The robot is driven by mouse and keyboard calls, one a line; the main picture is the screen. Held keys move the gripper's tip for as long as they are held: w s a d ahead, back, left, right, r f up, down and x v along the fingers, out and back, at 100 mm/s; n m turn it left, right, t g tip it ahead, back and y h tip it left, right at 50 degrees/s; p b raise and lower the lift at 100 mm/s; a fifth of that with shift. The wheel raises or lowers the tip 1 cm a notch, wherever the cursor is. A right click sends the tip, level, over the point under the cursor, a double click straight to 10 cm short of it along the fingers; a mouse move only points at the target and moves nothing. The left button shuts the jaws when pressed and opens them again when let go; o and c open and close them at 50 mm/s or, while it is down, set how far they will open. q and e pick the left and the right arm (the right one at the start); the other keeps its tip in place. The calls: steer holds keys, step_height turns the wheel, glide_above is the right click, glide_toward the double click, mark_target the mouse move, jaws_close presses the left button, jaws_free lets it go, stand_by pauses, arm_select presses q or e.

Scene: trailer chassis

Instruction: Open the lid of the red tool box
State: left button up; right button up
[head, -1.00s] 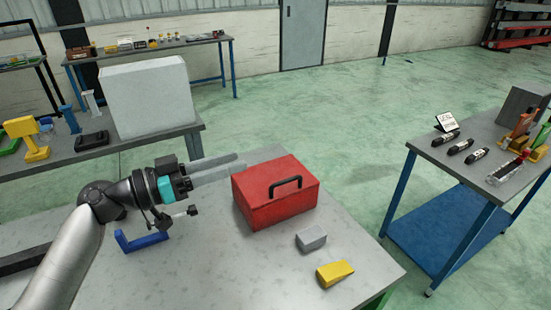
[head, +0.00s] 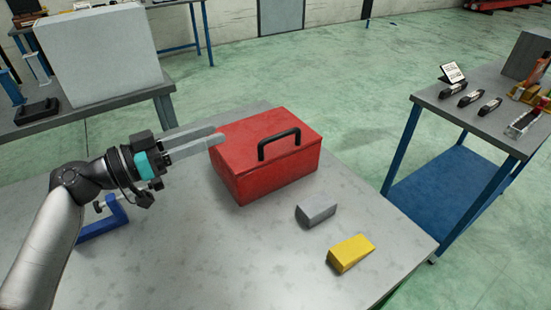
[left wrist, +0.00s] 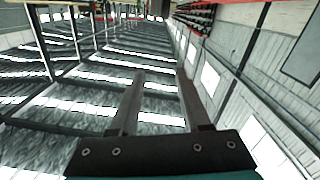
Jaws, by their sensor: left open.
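The red tool box (head: 262,172) stands on the grey table in the head view, its lid closed. Its black handle (head: 279,143) stands up from the lid. My left gripper (head: 220,139) is open and empty, its two long grey fingers pointing right. In the head view its fingertips overlap the box's upper left corner; I cannot tell whether they touch it. In the left wrist view the open fingers (left wrist: 155,85) point toward the ceiling and wall, with nothing between them. My right gripper is not in view.
On the table (head: 170,265) a grey block (head: 317,209) and a yellow wedge (head: 350,252) lie in front of the box on the right. A blue clamp (head: 104,220) lies below my left arm. A side table (head: 425,115) with tools stands at the right, across open floor.

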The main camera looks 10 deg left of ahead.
arm_select(q)
steer(key=b, duration=0.4)
glide_toward(267, 141)
steer(key=v, duration=0.3)
steer(key=shift+w, duration=0.65)
steer(key=p+x, duration=0.1)
steer(key=x, duration=1.2)
steer(key=shift+d+f, duration=0.15)
steer(key=shift+w+d, duration=0.45)
steer(key=shift+d, duration=0.1)
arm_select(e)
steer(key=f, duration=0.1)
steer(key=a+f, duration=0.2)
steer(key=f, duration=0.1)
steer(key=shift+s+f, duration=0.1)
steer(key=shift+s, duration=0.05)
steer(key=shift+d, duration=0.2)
arm_select(q)
steer(key=shift+c, duration=0.8)
jaws_close()
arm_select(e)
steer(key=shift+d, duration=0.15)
arm_select(q)
steer(key=shift+f, duration=0.1)
